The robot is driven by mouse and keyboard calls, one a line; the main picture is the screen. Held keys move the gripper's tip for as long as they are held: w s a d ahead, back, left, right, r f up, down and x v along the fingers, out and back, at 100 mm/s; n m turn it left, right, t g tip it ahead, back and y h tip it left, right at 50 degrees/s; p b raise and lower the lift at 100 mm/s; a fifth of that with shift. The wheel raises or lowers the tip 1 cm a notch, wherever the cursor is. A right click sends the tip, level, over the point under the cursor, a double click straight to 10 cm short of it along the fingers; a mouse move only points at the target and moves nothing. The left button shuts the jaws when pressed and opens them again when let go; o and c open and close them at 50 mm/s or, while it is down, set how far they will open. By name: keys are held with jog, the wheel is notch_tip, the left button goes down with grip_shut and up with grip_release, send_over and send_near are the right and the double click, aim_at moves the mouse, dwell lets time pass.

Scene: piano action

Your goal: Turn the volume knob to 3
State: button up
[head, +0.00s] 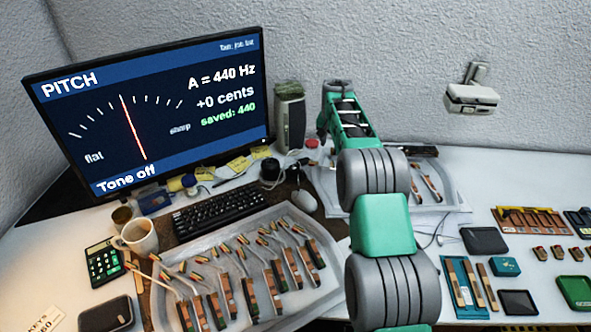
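A small round black knob-like object (269,170) stands on the desk between the keyboard and the grey speaker (289,115). I cannot tell for sure that it is the volume knob, and no scale or number on it is readable. The monitor (150,110) reads "PITCH", "A = 440 Hz", "+0 cents", "saved: 440" and "Tone off". My green and grey arm reaches from the bottom up to the right of the speaker. My gripper's fingers cannot be made out at its far end, so their opening and any contact are unclear.
A keyboard (220,208) and a mouse (304,202) lie near the knob-like object. A grey tray (300,222) of piano parts is in front. A mug (139,236) and calculator (104,262) stand left. A wall-mounted device (472,97) is at right.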

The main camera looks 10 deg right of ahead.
aim_at(294, 168)
jog(key=a+f+n+y, duration=0.3)
jog(key=a+n+y, duration=0.1)
jog(key=a+n, duration=0.75)
jog(key=p+x, duration=0.1)
jog(key=x, duration=0.6)
jog(key=shift+f, duration=0.35)
jog(key=shift+c, duration=0.2)
grip_shut()
